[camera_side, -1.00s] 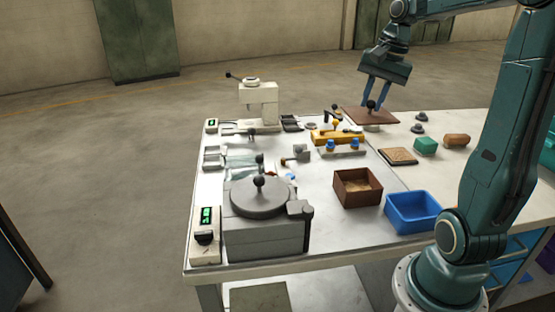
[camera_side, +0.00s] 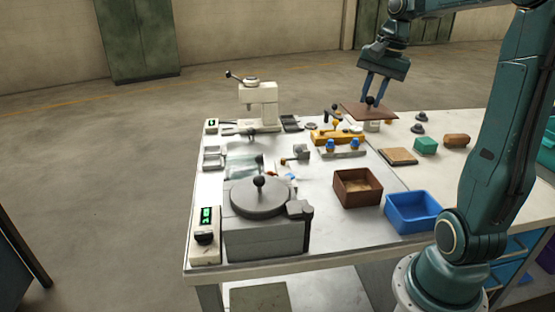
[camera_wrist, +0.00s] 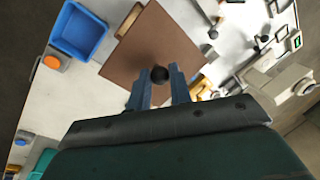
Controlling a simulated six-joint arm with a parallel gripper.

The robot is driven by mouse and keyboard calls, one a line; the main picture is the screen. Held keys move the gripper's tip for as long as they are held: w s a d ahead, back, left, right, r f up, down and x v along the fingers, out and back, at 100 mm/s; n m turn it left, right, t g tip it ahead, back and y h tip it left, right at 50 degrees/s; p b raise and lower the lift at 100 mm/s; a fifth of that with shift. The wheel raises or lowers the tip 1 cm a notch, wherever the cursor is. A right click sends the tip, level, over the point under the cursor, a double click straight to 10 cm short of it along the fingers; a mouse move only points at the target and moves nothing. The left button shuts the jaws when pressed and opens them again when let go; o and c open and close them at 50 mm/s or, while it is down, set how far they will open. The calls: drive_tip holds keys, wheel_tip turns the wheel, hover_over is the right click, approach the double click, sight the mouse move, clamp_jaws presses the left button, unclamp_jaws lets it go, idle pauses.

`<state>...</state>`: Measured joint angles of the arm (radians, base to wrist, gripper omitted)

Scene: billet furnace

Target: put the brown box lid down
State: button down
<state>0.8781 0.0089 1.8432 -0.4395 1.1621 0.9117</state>
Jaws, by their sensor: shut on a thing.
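The brown box lid (camera_side: 356,109) is a flat brown square plate with a round black knob (camera_side: 370,101). It hangs in the air over the back right of the table in the side view and fills the middle of the wrist view (camera_wrist: 128,62). My gripper (camera_side: 372,97) is shut on the knob, with its blue fingers on either side of it; it also shows in the wrist view (camera_wrist: 156,78). The brown box (camera_side: 357,200) stands open on the table, nearer the side camera than the lid. The lid hides part of what lies below it.
A blue bin (camera_side: 413,226) stands to the right of the brown box. A tan square block (camera_side: 398,156), a green block (camera_side: 425,146) and a brown block (camera_side: 456,141) lie on the right. A yellow fixture (camera_side: 337,136) and a pale cylinder (camera_side: 372,126) are close to the lid.

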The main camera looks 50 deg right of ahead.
drive_tip(key=w+d+f, duration=0.5)
drive_tip(key=w+d, duration=0.3)
drive_tip(key=shift+d+f, duration=0.2)
drive_tip(key=shift+d, duration=0.2)
drive_tip(key=shift+w+f, duration=0.1)
wheel_tip(320, 180, down, 16)
drive_tip(key=shift+r, duration=0.2)
drive_tip(key=shift+f, duration=0.1)
drive_tip(key=shift+f, duration=2.05)
drive_tip(key=shift+f, duration=0.1)
drive_tip(key=c, duration=1.3)
unclamp_jaws()
